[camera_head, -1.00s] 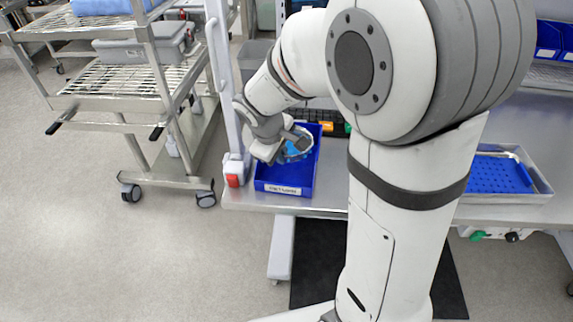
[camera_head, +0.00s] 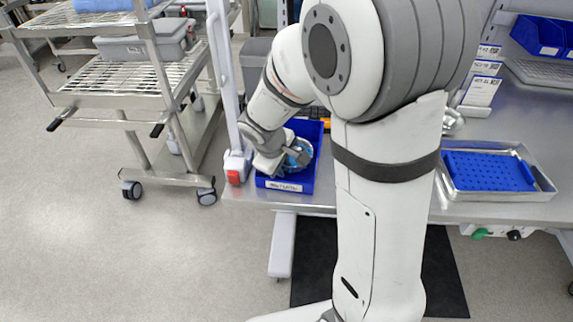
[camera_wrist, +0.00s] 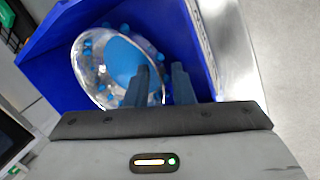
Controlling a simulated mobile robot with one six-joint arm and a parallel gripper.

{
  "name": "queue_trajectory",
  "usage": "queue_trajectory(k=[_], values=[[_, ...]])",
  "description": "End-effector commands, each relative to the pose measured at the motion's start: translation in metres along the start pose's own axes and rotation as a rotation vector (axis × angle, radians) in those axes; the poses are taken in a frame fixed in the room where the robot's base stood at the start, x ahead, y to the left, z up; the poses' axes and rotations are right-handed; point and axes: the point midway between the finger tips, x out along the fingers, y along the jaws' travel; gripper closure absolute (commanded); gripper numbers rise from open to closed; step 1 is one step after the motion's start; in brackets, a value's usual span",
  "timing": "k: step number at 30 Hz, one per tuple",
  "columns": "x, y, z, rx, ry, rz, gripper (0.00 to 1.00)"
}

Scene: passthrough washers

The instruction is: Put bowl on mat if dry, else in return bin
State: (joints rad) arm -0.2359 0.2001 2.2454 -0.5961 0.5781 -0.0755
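The bowl (camera_wrist: 92,72) is shiny metal with a blue centre and several blue drop-like spots on its inner surface. It is inside the blue bin (camera_wrist: 45,38), which has a white label on its front in the head view (camera_head: 287,186). In the head view the bowl (camera_head: 299,155) is partly hidden by my gripper (camera_head: 272,163). In the wrist view my gripper (camera_wrist: 162,75) has its two fingers apart, with a narrow gap, on either side of the bowl's near right rim. Whether the bowl rests on the bin floor is hard to tell.
A metal tray with a blue perforated insert (camera_head: 490,171) lies on the steel table (camera_head: 470,207) at right. A white post (camera_head: 232,120) stands close left of the bin. A wire-shelf cart (camera_head: 125,80) is at left, with open floor before it.

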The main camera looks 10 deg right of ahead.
Motion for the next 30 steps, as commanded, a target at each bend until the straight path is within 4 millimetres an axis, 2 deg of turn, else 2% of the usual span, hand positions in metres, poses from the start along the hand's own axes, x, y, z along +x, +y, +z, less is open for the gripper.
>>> queue_trajectory(k=[9, 13, 17, 24, 30], values=[[-0.001, 0.000, 0.000, -0.001, 0.000, 0.000, 0.72], [-0.009, 0.001, -0.001, 0.000, 0.003, 0.002, 0.72], [-0.033, 0.001, -0.001, 0.001, 0.006, 0.002, 0.72], [-0.085, 0.001, -0.002, -0.001, 0.007, 0.003, 0.72], [-0.114, 0.000, -0.001, -0.002, 0.003, 0.002, 0.72]])
